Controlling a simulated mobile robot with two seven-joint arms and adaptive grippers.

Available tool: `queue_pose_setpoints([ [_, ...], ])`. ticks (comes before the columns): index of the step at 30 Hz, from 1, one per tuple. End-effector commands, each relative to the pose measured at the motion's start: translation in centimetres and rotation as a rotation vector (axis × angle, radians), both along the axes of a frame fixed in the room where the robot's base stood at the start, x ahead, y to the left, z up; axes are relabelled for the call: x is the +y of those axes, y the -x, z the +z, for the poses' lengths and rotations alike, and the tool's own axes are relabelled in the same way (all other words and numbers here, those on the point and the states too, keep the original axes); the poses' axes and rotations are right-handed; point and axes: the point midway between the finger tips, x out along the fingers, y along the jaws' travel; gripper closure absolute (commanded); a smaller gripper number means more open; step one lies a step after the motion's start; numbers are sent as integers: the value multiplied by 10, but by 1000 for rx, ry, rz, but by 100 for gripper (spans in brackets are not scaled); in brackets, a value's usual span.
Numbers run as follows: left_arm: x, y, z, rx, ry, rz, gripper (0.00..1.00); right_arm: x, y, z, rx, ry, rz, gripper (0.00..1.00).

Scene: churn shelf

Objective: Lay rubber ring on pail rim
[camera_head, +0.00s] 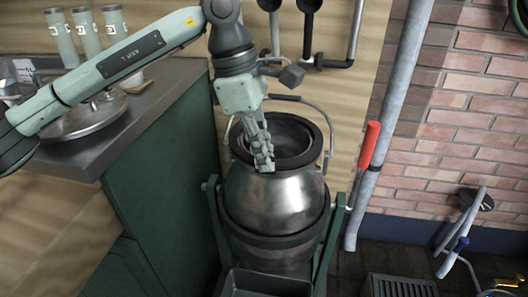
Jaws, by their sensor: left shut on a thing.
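The pail (285,207) is a shiny metal vessel with a dark mouth and a raised bail handle. It sits upright in a green frame in the middle of the view. The black rubber ring (316,143) shows as a dark band around the pail's mouth. It looks roughly level and centred; I cannot tell whether it touches the rim all round or is slightly above it. My left gripper (264,163) points down at the near side of the mouth, shut on the ring. Its fingers hide part of the ring and rim. My right gripper is out of view.
A counter (160,92) with a metal lid (85,118) and several canisters is at the left. Dark utensils hang behind the pail. A red-handled lever (369,146) and a grey pipe (393,100) stand to the right. A floor grate (400,286) is at lower right.

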Motion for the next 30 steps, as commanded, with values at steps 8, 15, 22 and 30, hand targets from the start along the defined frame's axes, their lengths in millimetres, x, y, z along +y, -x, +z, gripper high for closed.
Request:
queue_pose_setpoints([
  [8, 0, 0, 0, 0, 0, 0, 100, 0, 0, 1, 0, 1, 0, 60],
  [15, 0, 0, 0, 0, 0, 0, 100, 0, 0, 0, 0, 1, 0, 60],
  [22, -1, 0, -1, 0, 0, 0, 100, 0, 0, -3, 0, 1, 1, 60],
  [30, -1, 0, 0, 0, 0, 0, 100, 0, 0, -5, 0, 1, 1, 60],
])
